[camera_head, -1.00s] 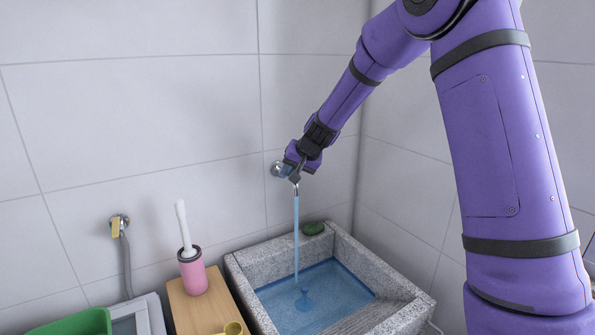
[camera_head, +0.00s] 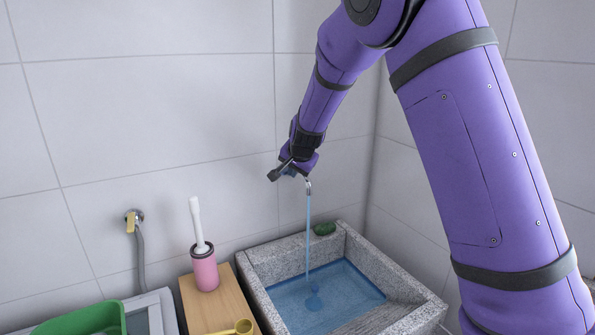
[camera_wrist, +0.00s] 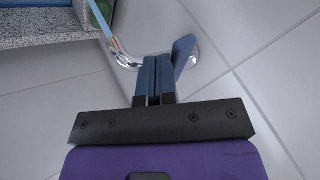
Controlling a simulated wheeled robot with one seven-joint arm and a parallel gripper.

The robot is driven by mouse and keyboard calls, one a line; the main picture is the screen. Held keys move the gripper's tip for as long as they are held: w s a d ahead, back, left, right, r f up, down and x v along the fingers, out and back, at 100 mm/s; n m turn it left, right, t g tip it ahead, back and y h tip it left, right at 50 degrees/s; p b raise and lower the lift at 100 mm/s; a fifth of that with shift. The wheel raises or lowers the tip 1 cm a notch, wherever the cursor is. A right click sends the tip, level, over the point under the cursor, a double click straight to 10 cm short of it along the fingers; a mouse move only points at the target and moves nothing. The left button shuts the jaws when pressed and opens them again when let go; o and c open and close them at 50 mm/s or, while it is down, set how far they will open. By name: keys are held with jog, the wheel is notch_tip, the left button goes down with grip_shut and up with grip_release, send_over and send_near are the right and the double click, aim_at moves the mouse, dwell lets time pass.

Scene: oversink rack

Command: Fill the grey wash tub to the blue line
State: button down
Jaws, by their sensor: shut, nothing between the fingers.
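The grey wash tub (camera_head: 390,277) is a speckled stone basin on the right, partly filled with blue water (camera_head: 322,300). A darker blue band (camera_head: 362,277) runs along its inner wall at the water's edge; I cannot tell exactly how the surface stands against it. A thin stream (camera_head: 308,235) falls from the chrome spout (camera_head: 308,186) into the tub. My gripper (camera_head: 282,172) is at the wall tap and hides most of it. In the wrist view its fingers (camera_wrist: 153,76) are shut and empty, beside the tap's blue lever (camera_wrist: 184,54); contact is unclear.
A pink holder (camera_head: 205,271) with a white-handled brush stands on a wooden board (camera_head: 218,306) left of the tub, with a yellow scoop (camera_head: 240,328). A green basin (camera_head: 90,320) is at lower left. A second tap with a hose (camera_head: 135,220) is on the wall. A green item (camera_head: 324,229) lies on the tub's back rim.

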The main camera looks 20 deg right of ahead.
aim_at(285, 170)
jog(key=shift+w+a, duration=1.05)
jog(key=shift+a, duration=0.15)
jog(key=shift+w+a, duration=0.15)
jog(key=shift+a, duration=0.05)
jog(key=shift+w+a+r, duration=0.15)
